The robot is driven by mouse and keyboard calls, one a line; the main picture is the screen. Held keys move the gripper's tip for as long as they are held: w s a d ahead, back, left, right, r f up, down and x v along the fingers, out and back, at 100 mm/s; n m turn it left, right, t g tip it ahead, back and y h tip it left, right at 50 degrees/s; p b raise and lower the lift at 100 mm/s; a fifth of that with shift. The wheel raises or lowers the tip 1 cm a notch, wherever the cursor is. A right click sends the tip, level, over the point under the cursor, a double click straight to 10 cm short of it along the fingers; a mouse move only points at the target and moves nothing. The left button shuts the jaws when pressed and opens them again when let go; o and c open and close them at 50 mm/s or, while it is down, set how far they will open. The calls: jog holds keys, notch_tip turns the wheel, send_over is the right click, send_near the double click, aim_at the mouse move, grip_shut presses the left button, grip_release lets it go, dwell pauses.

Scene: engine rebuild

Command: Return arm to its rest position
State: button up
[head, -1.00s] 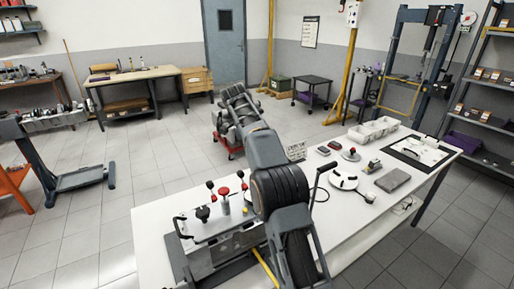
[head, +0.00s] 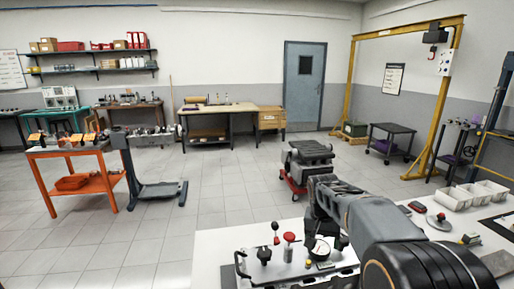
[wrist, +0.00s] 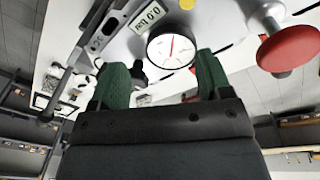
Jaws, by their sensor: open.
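My arm (head: 385,220) reaches in from the lower right of the head view, over the white workbench (head: 215,250). Its far end bends down near a fixture with red and black knobs. The gripper's fingers are not clear in the head view. In the wrist view my gripper (wrist: 162,82) is open, with its two green fingertips apart and no object seen held between them. A round white dial gauge (wrist: 172,48) shows just beyond the fingertips; it also shows in the head view (head: 319,249).
A red knob (wrist: 290,48) stands close at the right of the wrist view, and a tool with a digital display (wrist: 146,18) lies at the left. White bins (head: 474,195) stand on the bench at right. An engine on a red stand (head: 306,160) is behind the arm.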

jog(key=s+a+n+t, duration=0.1)
jog(key=s+n, duration=0.1)
jog(key=s, duration=0.8)
jog(key=s+a+n+t+y, duration=0.1)
jog(key=s+n+t, duration=0.1)
jog(key=s, duration=0.8)
jog(key=shift+a, duration=0.25)
